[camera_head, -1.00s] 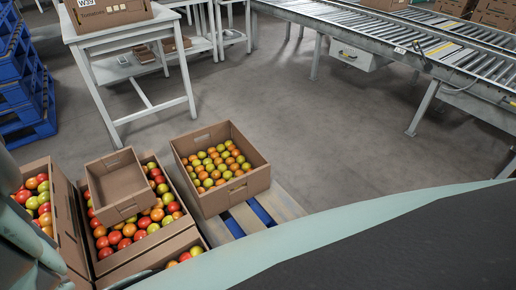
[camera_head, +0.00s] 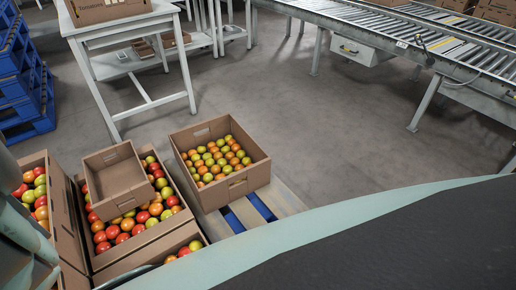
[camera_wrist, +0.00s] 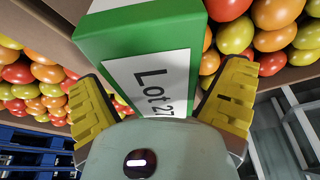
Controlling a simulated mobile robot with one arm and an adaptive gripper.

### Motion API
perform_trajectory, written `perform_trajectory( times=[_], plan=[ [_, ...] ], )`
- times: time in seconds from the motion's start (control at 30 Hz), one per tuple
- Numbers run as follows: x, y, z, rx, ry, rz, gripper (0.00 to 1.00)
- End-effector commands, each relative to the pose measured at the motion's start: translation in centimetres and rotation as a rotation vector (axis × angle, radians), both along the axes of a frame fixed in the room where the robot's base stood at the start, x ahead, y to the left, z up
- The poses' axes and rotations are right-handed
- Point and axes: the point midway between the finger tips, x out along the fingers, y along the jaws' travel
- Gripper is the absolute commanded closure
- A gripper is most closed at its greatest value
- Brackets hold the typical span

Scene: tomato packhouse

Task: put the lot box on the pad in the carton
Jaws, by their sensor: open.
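The lot box (camera_wrist: 112,42) is green and white, with a white label reading "Lot 27", in the wrist view. My gripper (camera_wrist: 163,80) has its yellow finger pads apart, one on each side of the box's near end. I cannot tell whether either pad touches it. The lot box and gripper do not show in the head view. A small open brown carton (camera_head: 118,194) sits tilted on a crate of tomatoes at the lower left of the head view and looks empty. I cannot make out a pad in it.
Tomato crates stand at the left, one on a blue-and-wood pallet (camera_head: 284,200). Another crate (camera_head: 240,184) holds green and orange tomatoes. A white table (camera_head: 88,72) with a carton on top, blue pallets (camera_head: 25,80) and a roller conveyor (camera_head: 350,22) stand behind. The middle floor is clear.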

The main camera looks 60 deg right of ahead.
Motion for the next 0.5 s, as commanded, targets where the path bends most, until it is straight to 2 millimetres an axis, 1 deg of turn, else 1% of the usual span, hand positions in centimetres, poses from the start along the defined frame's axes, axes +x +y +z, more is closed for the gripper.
perform_trajectory(
  times=[0.13, 0.4, 0.43, 0.5],
  plan=[
    [0.28, -0.05, -0.51, 0.0, -0.003, -0.005, 0.04],
    [0.26, -0.02, -0.56, 0.001, -0.002, -0.005, 0.04],
    [0.27, -0.02, -0.55, 0.001, -0.002, -0.005, 0.05],
    [0.26, -0.02, -0.56, 0.001, -0.002, -0.005, 0.12]
  ],
)
